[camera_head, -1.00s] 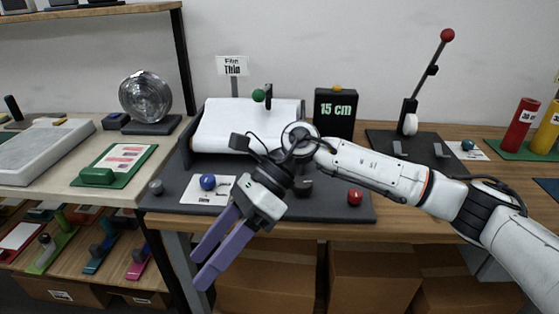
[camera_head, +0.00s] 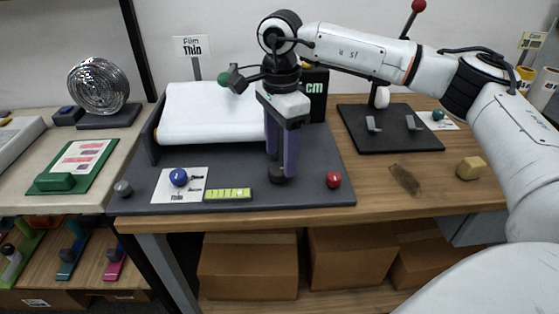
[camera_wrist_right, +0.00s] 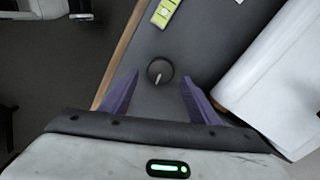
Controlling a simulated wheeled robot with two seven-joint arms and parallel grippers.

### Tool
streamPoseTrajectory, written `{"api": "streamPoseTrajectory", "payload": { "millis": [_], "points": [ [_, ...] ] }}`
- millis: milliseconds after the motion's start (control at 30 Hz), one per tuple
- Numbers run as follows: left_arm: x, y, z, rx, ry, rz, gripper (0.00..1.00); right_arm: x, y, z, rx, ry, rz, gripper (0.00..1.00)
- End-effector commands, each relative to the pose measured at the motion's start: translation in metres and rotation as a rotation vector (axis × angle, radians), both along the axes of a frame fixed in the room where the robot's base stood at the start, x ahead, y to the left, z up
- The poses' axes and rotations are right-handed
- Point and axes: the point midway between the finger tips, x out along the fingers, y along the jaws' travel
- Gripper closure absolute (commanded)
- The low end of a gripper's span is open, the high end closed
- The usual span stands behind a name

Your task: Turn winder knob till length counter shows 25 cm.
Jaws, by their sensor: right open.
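The winder knob (camera_wrist_right: 160,70) is a round dark knob with a pale pointer line on the dark base board. It shows between the fingertips of my right gripper in the right wrist view, apart from both fingers. In the head view the right gripper (camera_head: 281,165) points down with its purple fingers open, over the knob (camera_head: 280,177), which they partly hide. The length counter (camera_head: 315,88) is a black box behind my arm; only "cm" is readable and its number is hidden. The white film roll (camera_head: 208,113) lies behind. My left gripper is not in view.
On the board (camera_head: 300,198) are a red ball knob (camera_head: 333,180), a blue ball (camera_head: 179,177) on a card, a yellow-green strip (camera_head: 228,194) and a small grey knob (camera_head: 123,188). A black lever stand (camera_head: 390,135) and a tan block (camera_head: 470,168) stand to the right.

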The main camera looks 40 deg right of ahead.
Motion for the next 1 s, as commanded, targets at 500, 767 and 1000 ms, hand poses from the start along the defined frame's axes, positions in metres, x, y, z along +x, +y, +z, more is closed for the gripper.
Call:
{"api": "streamPoseTrajectory", "payload": {
  "millis": [500, 767, 1000],
  "points": [
    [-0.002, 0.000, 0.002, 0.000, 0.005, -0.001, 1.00, 0.000, 0.001, -0.031, 0.002, 0.000, 0.000, 0.45],
    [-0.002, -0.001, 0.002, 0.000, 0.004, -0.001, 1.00, 0.000, 0.001, -0.031, 0.002, 0.000, 0.000, 0.78],
    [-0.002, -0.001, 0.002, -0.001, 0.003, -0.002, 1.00, 0.000, 0.001, -0.031, 0.002, 0.000, 0.011, 0.86]
  ]
}}
